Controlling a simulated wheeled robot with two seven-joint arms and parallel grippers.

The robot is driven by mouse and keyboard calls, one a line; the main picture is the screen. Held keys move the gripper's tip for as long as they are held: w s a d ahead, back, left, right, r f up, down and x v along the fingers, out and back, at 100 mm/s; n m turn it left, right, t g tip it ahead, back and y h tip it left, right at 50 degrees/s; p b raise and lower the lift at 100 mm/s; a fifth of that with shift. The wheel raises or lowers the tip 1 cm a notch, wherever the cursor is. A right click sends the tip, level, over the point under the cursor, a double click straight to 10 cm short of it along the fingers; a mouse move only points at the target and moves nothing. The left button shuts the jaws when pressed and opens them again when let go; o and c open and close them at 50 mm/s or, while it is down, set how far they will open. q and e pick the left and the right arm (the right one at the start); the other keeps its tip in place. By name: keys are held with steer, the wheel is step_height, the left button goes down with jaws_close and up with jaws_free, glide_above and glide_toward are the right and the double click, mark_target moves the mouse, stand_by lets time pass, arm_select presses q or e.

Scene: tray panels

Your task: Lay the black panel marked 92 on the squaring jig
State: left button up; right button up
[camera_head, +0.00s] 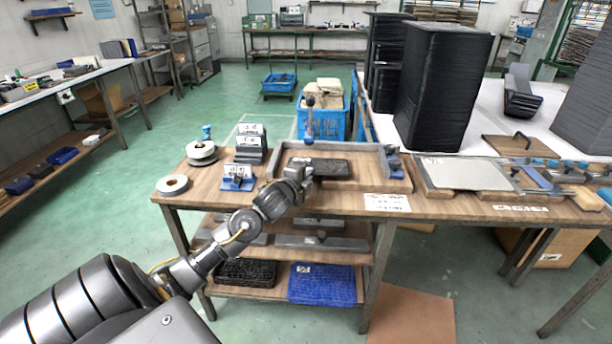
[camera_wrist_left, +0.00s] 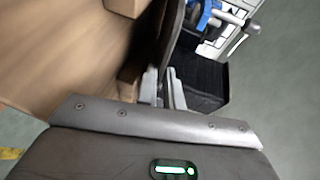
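The squaring jig (camera_head: 384,160), a tray-like frame with raised grey rails, lies on the wooden workbench. A black panel (camera_head: 334,169) is at the jig's left middle, roughly flat. I cannot tell whether it touches the jig's base, and no number on it is readable. My left gripper (camera_head: 308,171) is at the panel's left end, its arm coming from the lower left. In the left wrist view a thin dark edge runs between its close-set fingertips (camera_wrist_left: 164,85), so it appears shut on the panel. My right gripper is not in view.
Label stands on blue bases (camera_head: 238,178) and tape rolls (camera_head: 173,185) stand left of the jig. A tall upright lever with a ball (camera_head: 310,118) is at its back. Tall black stacks (camera_head: 443,90) stand behind right. A flat grey plate (camera_head: 455,173) lies to the right.

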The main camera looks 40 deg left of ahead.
arm_select(q)
steer(key=o, duration=0.4)
steer(key=shift+o, duration=0.2)
steer(key=shift+s, duration=0.25)
steer(key=v, duration=1)
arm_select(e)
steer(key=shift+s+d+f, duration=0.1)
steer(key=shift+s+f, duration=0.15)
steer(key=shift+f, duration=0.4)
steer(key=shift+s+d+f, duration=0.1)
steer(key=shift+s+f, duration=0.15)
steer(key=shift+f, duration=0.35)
arm_select(q)
steer(key=shift+s+d, duration=0.1)
